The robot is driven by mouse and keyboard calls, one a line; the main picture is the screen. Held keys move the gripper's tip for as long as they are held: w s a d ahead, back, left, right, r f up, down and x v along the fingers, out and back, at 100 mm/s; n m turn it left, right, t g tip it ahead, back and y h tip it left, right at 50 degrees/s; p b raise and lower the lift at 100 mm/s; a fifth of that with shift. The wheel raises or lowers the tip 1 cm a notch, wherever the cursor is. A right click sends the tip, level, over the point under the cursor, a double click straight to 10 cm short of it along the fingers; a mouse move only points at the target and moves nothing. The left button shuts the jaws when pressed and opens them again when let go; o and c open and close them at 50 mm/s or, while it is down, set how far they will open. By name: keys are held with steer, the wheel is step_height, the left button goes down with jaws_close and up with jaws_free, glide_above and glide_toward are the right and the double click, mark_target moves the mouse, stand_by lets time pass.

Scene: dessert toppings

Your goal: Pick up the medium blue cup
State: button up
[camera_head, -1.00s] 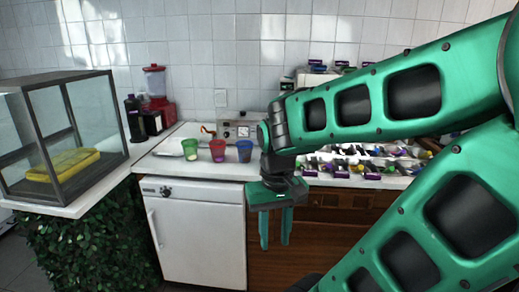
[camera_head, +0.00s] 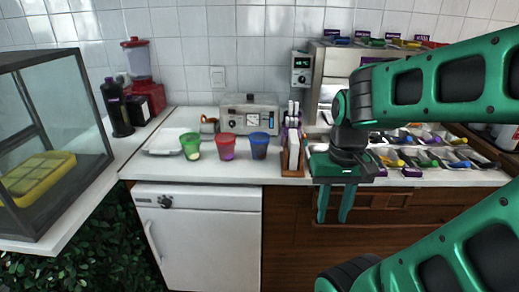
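The blue cup (camera_head: 259,146) stands upright on the white counter, at the right end of a row of three cups. A red cup (camera_head: 225,147) stands just left of it, and a green cup (camera_head: 190,146) stands further left. My gripper (camera_head: 334,216) points down to the right of the cups, in front of the counter's front edge and lower than the cups. Its two green fingers are apart with nothing between them.
A wooden holder (camera_head: 291,165) with utensils stands between the blue cup and my gripper. A grey appliance (camera_head: 249,115) is behind the cups. Topping trays (camera_head: 430,157) fill the counter at right. A glass case (camera_head: 70,135) stands at left. Counter in front of the cups is clear.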

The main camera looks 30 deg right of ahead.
steer(key=o, duration=0.8)
steer(key=shift+s+r, duration=0.2)
steer(key=shift+o, duration=1.1)
steer(key=w+d+f+n+t, duration=0.1)
steer(key=w+n+t, duration=0.1)
steer(key=w, duration=0.7)
steer(key=shift+w+d+n+t, duration=0.25)
steer(key=shift+d+n+t, duration=0.05)
steer(key=shift+n, duration=0.3)
steer(key=r+n+t+y, duration=0.2)
steer(key=n+t, duration=0.3)
steer(key=t, duration=0.5)
glide_above(259, 147)
steer(key=s+d, duration=0.3)
steer(key=shift+f+x, duration=0.25)
steer(key=shift+x, duration=2.25)
